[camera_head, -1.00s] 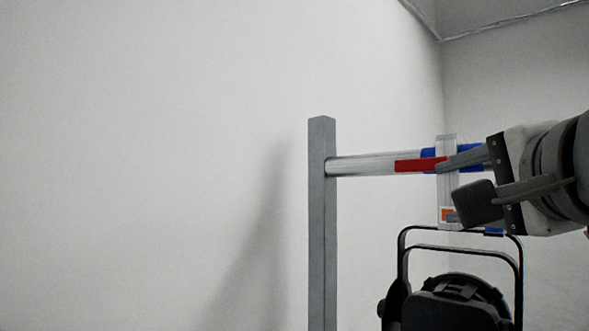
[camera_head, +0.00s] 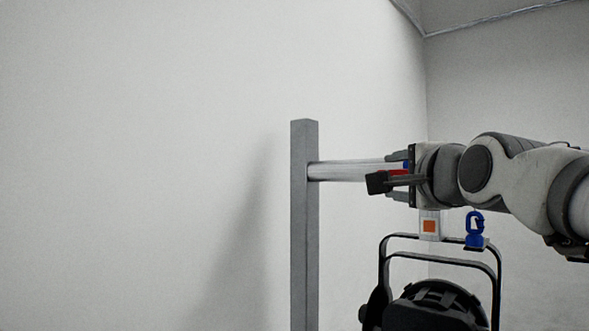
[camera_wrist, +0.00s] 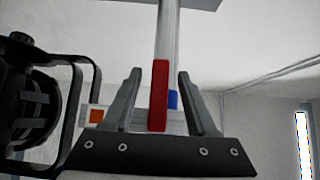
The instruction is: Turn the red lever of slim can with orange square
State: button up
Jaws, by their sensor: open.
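The slim can (camera_head: 438,312) is black and hangs by a black yoke under a clamp on a horizontal bar; it shows at the left in the wrist view (camera_wrist: 32,100). The orange square (camera_head: 429,226) is on a pale plate above the yoke, also in the wrist view (camera_wrist: 96,116). My gripper (camera_head: 386,178) is open at the bar. In the wrist view the red lever (camera_wrist: 158,95) lies between the two fingers, with a visible gap on each side. In the head view the gripper hides most of the red lever (camera_head: 394,173).
The grey horizontal bar (camera_head: 345,171) joins a grey upright post (camera_head: 304,230) left of the can. A blue hook-like part (camera_head: 474,232) hangs right of the orange square. Space left of the post, before the white wall, is clear.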

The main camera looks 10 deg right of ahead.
jog(key=shift+w+d, duration=0.15)
jog(key=shift+w, duration=1)
grip_shut()
dwell(0.6)
